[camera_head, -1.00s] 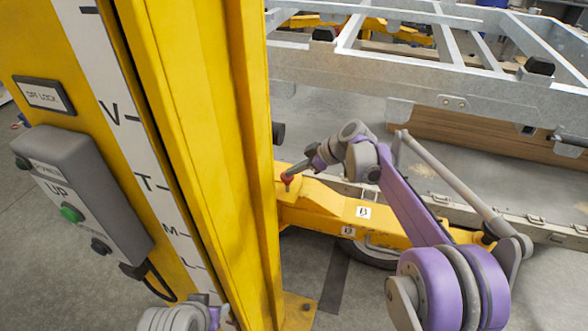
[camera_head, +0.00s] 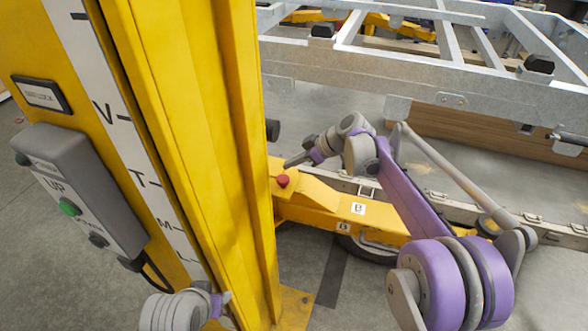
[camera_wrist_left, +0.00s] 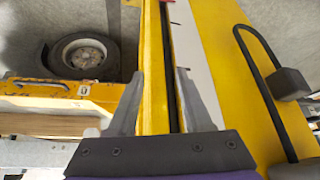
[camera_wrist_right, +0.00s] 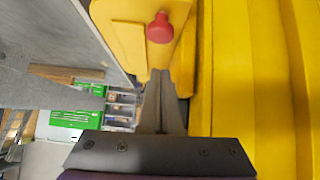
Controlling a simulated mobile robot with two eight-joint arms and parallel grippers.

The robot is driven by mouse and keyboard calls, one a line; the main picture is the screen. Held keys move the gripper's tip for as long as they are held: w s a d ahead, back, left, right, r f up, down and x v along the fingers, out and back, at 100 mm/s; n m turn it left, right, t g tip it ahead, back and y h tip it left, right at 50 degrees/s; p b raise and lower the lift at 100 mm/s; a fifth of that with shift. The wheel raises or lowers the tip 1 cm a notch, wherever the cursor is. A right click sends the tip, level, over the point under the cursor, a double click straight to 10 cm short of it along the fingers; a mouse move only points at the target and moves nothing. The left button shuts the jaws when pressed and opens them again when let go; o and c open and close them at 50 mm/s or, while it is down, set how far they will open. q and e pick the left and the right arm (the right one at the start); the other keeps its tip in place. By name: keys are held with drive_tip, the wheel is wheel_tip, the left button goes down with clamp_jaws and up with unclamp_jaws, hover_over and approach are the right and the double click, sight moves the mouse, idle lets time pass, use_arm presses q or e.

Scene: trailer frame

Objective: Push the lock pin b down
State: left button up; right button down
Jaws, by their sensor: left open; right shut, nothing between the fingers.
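The red lock pin knob (camera_head: 283,181) sits low on the yellow arm (camera_head: 320,196) marked B, beside the yellow column. In the right wrist view the red knob (camera_wrist_right: 159,29) is just beyond my fingertips. My right gripper (camera_wrist_right: 160,76) is shut and empty, with a small gap to the knob. In the head view its tip (camera_head: 289,163) is just above and behind the knob. My left gripper (camera_wrist_left: 157,74) is open in front of the yellow column, with nothing seen held; its fingers are not clear in the head view.
The yellow column (camera_head: 205,120) stands between my arms. A grey control box (camera_head: 75,185) with a green button is on its left side. The galvanised trailer frame (camera_head: 430,75) spans the back. A wheel (camera_wrist_left: 85,55) lies below the yellow arm.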

drive_tip(key=v, duration=0.8)
drive_tip(key=shift+s+d, duration=0.15)
drive_tip(key=shift+d, duration=0.15)
drive_tip(key=shift+r, duration=0.1)
drive_tip(key=shift+d, duration=0.1)
